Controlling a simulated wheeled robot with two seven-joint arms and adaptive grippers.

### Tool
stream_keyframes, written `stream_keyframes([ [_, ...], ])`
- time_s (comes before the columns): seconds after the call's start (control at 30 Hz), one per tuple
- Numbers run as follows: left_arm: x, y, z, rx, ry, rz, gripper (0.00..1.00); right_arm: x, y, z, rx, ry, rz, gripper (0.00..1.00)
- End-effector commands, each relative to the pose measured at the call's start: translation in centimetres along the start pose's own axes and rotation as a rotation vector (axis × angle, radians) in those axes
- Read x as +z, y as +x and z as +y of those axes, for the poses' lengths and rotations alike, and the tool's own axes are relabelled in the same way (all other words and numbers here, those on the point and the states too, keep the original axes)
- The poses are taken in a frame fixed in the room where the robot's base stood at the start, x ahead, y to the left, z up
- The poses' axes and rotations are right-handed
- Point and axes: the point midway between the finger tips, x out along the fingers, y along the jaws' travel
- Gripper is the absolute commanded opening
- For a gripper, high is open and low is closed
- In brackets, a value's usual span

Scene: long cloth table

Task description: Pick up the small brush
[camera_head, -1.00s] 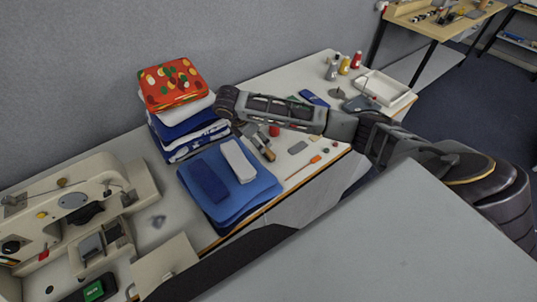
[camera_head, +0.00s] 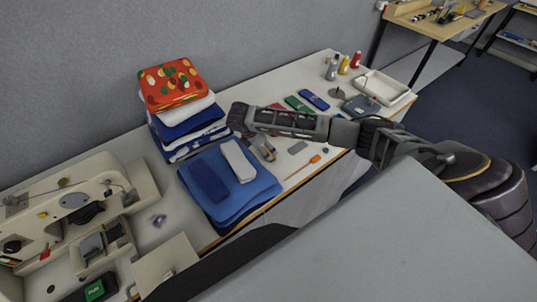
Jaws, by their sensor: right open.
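My right arm reaches in from the right, over the table. Its gripper (camera_head: 259,147) is open and points down beside the blue folded cloth; the wrist hides part of it. A small tan and grey piece (camera_head: 269,153) shows at the fingers; I cannot tell whether it is the small brush or part of the gripper. A thin tool with an orange part (camera_head: 315,159) lies apart from the gripper, to its right; it is too small to identify as the brush. My left gripper is not in view.
A blue folded stack (camera_head: 240,199) is left of the gripper, with a taller cloth pile (camera_head: 174,83) behind. A sewing machine (camera_head: 75,202) stands at the left. A white tray (camera_head: 391,89), several spools (camera_head: 355,60) and small flat items are at the right. The table's front edge is close.

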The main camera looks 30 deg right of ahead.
Motion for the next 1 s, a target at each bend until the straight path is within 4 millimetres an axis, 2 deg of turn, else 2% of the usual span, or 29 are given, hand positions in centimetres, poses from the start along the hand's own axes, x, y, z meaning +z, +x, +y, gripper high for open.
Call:
stream_keyframes([
  [0.17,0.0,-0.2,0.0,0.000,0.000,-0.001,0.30,0.1,0.6,0.0,-0.002,0.000,-0.001,0.88],
  [0.6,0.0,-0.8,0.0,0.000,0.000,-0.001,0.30,0.3,4.8,0.0,-0.001,-0.001,-0.001,0.88],
  [1.0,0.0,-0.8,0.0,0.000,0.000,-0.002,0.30,0.3,5.2,0.0,0.000,-0.001,-0.001,0.88],
])
